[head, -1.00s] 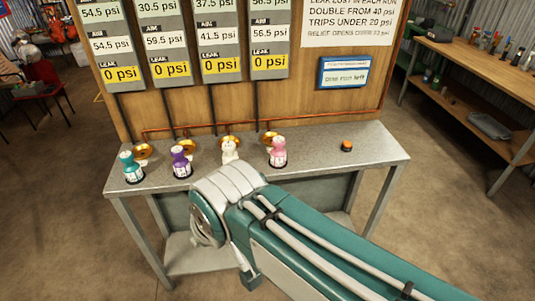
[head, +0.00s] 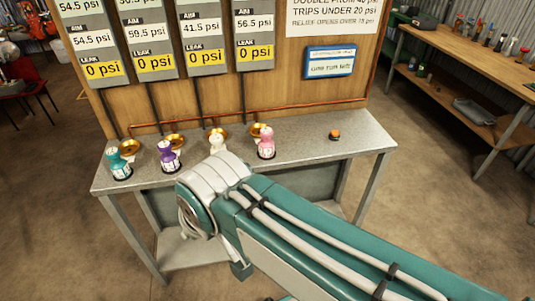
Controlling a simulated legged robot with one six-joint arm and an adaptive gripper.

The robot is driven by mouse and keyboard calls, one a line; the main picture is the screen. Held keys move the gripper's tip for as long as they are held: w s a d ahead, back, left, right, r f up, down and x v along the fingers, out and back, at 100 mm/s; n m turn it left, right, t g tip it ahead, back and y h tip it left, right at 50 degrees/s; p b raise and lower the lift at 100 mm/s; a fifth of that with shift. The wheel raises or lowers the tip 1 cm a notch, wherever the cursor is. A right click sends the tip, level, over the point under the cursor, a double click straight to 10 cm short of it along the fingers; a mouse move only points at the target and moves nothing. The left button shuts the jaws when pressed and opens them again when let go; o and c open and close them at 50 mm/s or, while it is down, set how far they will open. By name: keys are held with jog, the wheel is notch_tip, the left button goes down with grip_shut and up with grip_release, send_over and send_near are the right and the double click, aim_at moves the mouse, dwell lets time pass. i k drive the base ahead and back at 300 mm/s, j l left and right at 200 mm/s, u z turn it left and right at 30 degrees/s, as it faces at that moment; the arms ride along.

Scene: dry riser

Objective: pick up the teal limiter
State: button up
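The teal limiter (head: 120,164) stands upright at the left end of the grey metal bench (head: 320,152), in front of a brass fitting (head: 129,147). To its right along the bench stand a purple limiter (head: 168,156), a white one (head: 216,142) and a pink one (head: 266,143), each near a brass fitting. My teal and white arm reaches in from the lower right, with its bend in front of the bench. My gripper is not visible in the head view.
An orange button (head: 335,134) sits on the bench's right part, with bare bench around it. A wooden board (head: 290,85) with gauge panels (head: 147,40) and a blue-framed sign (head: 330,62) rises behind. A wooden workbench (head: 465,60) stands at the right.

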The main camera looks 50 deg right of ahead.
aim_at(119, 166)
jog(key=i+j+z, duration=0.2)
jog(key=i+j, duration=0.25)
jog(key=i+j+z, duration=0.2)
jog(key=i+j, duration=0.3)
jog(key=i+j+z, duration=0.2)
jog(key=i+j, duration=0.2)
jog(key=j, duration=0.15)
